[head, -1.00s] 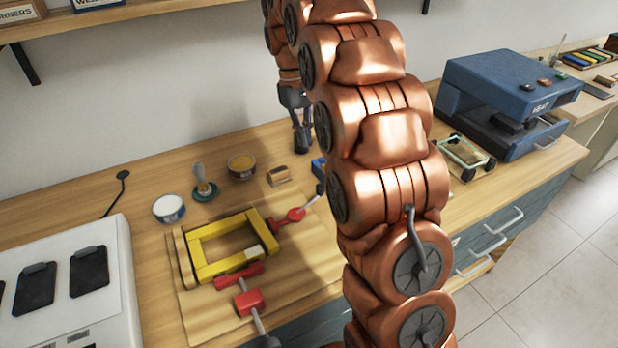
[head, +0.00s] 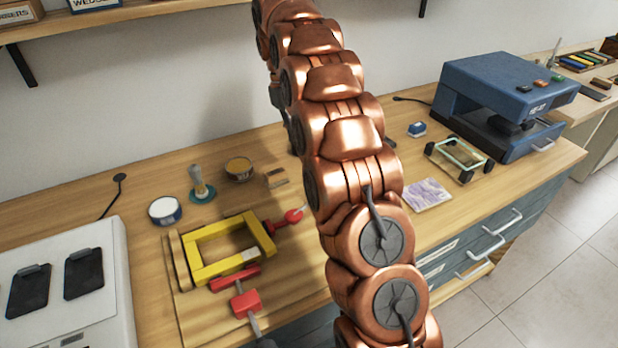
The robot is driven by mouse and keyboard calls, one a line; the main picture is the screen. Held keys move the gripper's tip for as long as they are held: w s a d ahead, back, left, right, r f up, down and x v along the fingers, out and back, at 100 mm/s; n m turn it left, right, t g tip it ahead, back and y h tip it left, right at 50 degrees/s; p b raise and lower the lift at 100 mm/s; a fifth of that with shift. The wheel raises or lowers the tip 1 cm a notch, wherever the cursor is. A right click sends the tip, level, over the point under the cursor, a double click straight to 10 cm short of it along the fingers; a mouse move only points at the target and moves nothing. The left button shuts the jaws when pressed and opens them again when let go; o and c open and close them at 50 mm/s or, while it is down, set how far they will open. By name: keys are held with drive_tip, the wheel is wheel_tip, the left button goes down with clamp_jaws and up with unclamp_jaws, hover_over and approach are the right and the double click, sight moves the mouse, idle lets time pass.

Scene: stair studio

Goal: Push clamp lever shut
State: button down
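A yellow frame (head: 203,270) lies on a wooden board (head: 188,318) on the bench, left of my arm. A red toggle clamp (head: 246,302) stands at its front; its grey lever (head: 256,328) points down toward the bench's front edge. A second red clamp (head: 292,216) sits at the frame's right side; its lever runs toward the upper right and disappears behind my arm. My gripper (head: 292,138) is almost wholly hidden behind my arm, beyond the clamps; only a dark sliver shows. Its fingers cannot be made out.
A white tub (head: 165,211), a stamp-like tool (head: 200,185), a yellow-filled bowl (head: 239,168) and a small wooden block (head: 277,179) stand behind the frame. A white machine (head: 75,300) is at left. A blue press (head: 505,95) and glass-sided tray (head: 460,158) are at right.

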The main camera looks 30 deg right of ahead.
drive_tip(key=shift+f, duration=0.15)
drive_tip(key=shift+b+x, duration=0.3)
drive_tip(key=shift+x, duration=4.6)
drive_tip(key=shift+s+d+p, duration=0.15)
drive_tip(key=shift+s+p, duration=0.1)
drive_tip(key=shift+s, duration=0.75)
drive_tip(key=shift+s+d+p, duration=0.2)
drive_tip(key=shift+s+p, duration=0.05)
drive_tip(key=shift+s, duration=0.7)
drive_tip(key=shift+s+f, duration=0.1)
